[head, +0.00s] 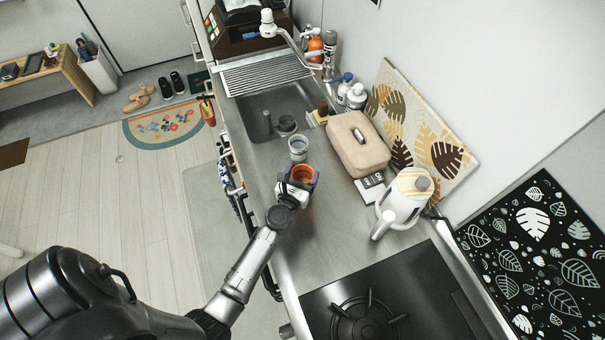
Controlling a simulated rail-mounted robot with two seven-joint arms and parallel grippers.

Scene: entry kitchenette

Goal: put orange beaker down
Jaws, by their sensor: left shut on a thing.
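The orange beaker (303,173) is upright between the fingers of my left gripper (299,180), which is shut on it. They are over the steel counter (318,226), between the sink and the stove. Whether the beaker's base touches the counter is hidden by the gripper. A clear or grey cup (298,148) stands just beyond the beaker, close to the sink's near edge. My right gripper does not show.
A beige box (357,148) and a white kettle (404,197) stand to the right. The sink (275,108) lies beyond, with bottles behind it. A black stove (385,295) is nearer. Bare counter lies between the beaker and the stove.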

